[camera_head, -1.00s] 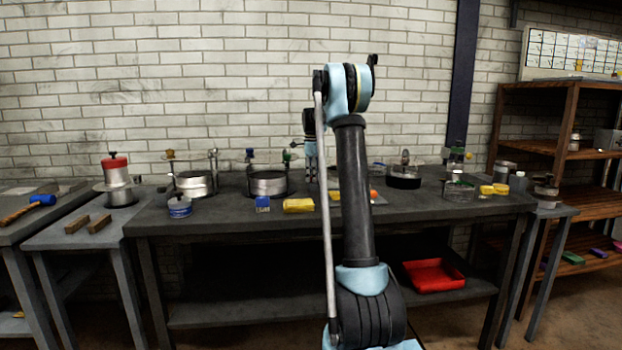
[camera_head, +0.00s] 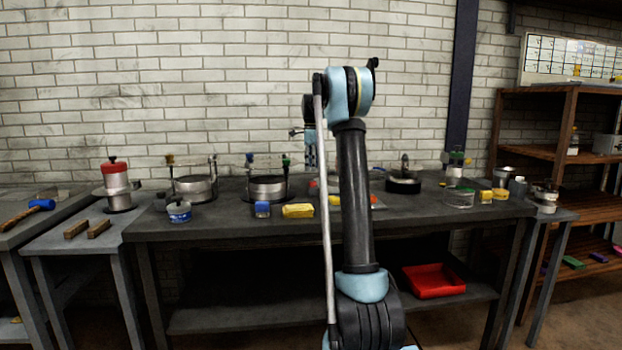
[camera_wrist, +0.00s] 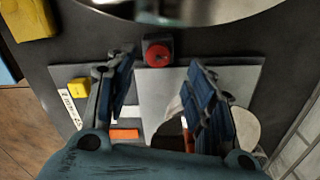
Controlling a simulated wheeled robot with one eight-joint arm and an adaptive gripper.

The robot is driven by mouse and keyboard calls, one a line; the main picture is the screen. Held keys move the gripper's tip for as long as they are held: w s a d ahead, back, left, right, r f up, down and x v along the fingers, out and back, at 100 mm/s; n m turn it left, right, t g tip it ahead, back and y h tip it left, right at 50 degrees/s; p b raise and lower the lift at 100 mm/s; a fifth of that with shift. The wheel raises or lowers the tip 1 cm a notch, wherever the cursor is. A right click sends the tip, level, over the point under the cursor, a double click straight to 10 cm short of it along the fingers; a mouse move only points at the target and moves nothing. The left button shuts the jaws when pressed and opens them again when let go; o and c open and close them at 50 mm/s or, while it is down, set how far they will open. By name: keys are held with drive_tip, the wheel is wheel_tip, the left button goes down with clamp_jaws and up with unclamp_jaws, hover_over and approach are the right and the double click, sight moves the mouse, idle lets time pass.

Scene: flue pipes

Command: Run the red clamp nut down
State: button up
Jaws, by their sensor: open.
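The red clamp nut (camera_wrist: 158,55) shows in the wrist view as a small red knob with a dark centre, on a dark block beside the rim of a large shiny round pipe (camera_wrist: 190,8). My gripper (camera_wrist: 163,68) is open, its two blue-padded fingers apart on either side below the nut, holding nothing. From this angle I cannot tell the height gap between fingertips and nut. In the head view my own arm hides most of my gripper and the bench spot behind it; a small red piece (camera_head: 313,187) shows there, and I cannot tell if it is the nut.
A grey plate (camera_wrist: 185,82) lies below the fingers, with a yellow block (camera_wrist: 78,86) and an orange piece (camera_wrist: 125,134) near it. Along the bench (camera_head: 240,212) stand several metal pipe rings with clamp posts, a blue block (camera_head: 262,209) and a yellow block (camera_head: 298,210).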

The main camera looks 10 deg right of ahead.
drive_tip(key=shift+r, duration=2.4)
drive_tip(key=s+f+n, duration=0.2)
drive_tip(key=s+n, duration=0.2)
drive_tip(key=s, duration=0.7)
drive_tip(key=s+f+n+t, duration=0.1)
drive_tip(key=s+n, duration=0.3)
drive_tip(key=s, duration=0.7)
drive_tip(key=s+f+n, duration=0.2)
drive_tip(key=s+n, duration=0.2)
drive_tip(key=s, duration=0.7)
drive_tip(key=s+f+n+t, duration=0.1)
drive_tip(key=s+f+n, duration=0.8)
drive_tip(key=s+f, duration=1.3)
drive_tip(key=shift+s+d, duration=0.15)
drive_tip(key=shift+s, duration=1)
